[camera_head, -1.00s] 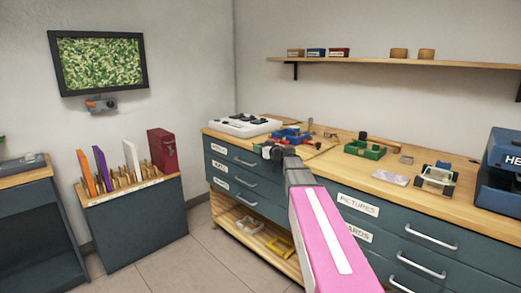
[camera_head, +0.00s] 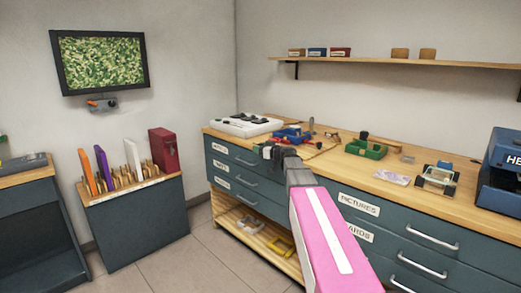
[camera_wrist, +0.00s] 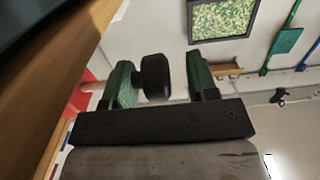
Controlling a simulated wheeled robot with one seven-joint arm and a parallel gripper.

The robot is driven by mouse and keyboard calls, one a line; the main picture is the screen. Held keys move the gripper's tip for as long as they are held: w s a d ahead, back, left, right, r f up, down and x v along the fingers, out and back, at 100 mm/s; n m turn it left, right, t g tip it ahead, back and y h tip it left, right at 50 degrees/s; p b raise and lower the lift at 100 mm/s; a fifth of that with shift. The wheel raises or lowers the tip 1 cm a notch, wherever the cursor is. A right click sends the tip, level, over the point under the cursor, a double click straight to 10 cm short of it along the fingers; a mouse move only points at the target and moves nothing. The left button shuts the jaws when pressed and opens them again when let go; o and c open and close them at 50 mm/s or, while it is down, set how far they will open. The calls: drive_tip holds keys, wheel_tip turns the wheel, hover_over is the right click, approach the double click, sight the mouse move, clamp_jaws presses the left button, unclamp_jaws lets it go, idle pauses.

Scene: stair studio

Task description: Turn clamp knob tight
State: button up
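My gripper (camera_wrist: 162,80) reaches the front edge of the workbench at its left part; it also shows small in the head view (camera_head: 270,153). Its two dark green fingers stand apart. A black round knob (camera_wrist: 155,78) lies between them in the wrist view, close beside the left finger, with a clear gap to the right finger. I cannot tell whether the left finger touches it. The clamp body is not clear; my gripper and arm cover that spot in the head view.
The wooden workbench top (camera_head: 318,165) holds a blue and red tool (camera_head: 292,135), a white device (camera_head: 246,124), a green box (camera_head: 366,150) and a blue machine (camera_head: 503,172). A rack with coloured boards (camera_head: 133,205) stands left. The floor between is free.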

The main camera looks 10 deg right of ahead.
idle(0.3)
drive_tip(key=shift+d, duration=0.15)
drive_tip(key=v, duration=1)
drive_tip(key=shift+s, duration=0.3)
